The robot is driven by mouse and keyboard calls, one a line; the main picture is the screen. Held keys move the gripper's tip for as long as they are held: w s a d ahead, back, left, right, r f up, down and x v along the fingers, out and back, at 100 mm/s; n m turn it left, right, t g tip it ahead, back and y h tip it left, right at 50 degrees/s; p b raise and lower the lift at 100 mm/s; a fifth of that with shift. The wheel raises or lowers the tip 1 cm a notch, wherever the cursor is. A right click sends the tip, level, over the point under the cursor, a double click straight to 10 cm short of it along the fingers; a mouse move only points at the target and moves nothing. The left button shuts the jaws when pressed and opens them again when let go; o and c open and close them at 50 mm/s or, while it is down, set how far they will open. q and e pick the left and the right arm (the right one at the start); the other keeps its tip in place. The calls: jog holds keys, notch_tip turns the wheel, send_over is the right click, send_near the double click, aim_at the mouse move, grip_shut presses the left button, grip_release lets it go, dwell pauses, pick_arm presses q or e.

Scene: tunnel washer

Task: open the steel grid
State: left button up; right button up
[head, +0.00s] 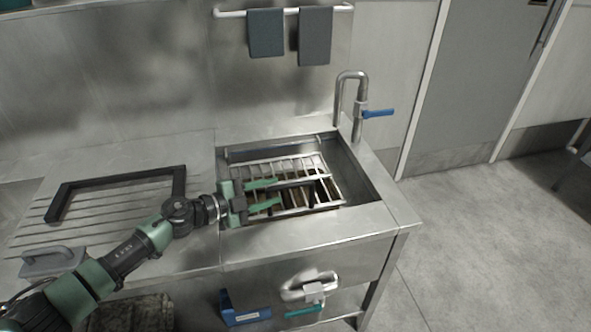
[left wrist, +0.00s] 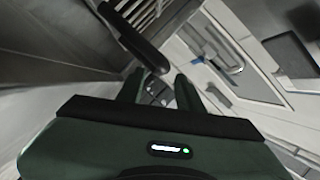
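The steel grid (head: 262,170) lies in the sink basin, with bright bars and a dark opening toward its right side. A dark bar like a handle (head: 296,185) shows on it just beyond my left gripper. My left gripper (head: 279,193) is over the near left part of the grid, its two green fingers apart with nothing seen between them. In the left wrist view the dark handle (left wrist: 137,42) lies ahead of the open fingers (left wrist: 158,90), close to the left fingertip; whether they touch I cannot tell. My right gripper is not in view.
A tap (head: 351,100) with a blue lever stands behind the sink rim (head: 385,215). A black frame (head: 120,178) lies on the ribbed drainboard at left, with a grey handled tool (head: 52,260) nearer. Two dark cloths (head: 265,33) hang from a rail. A blue container (head: 243,312) stands below.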

aim_at(288, 187)
pick_arm(q)
jog(key=x, duration=0.4)
jog(key=shift+s+d+r, duration=0.15)
jog(key=shift+d+r, duration=0.05)
jog(key=shift+d, duration=0.2)
jog(key=shift+b+x, duration=0.3)
jog(key=shift+x, duration=0.85)
jog(key=shift+w+d, duration=0.15)
jog(key=shift+w, duration=0.05)
grip_shut()
jog(key=shift+f, duration=0.1)
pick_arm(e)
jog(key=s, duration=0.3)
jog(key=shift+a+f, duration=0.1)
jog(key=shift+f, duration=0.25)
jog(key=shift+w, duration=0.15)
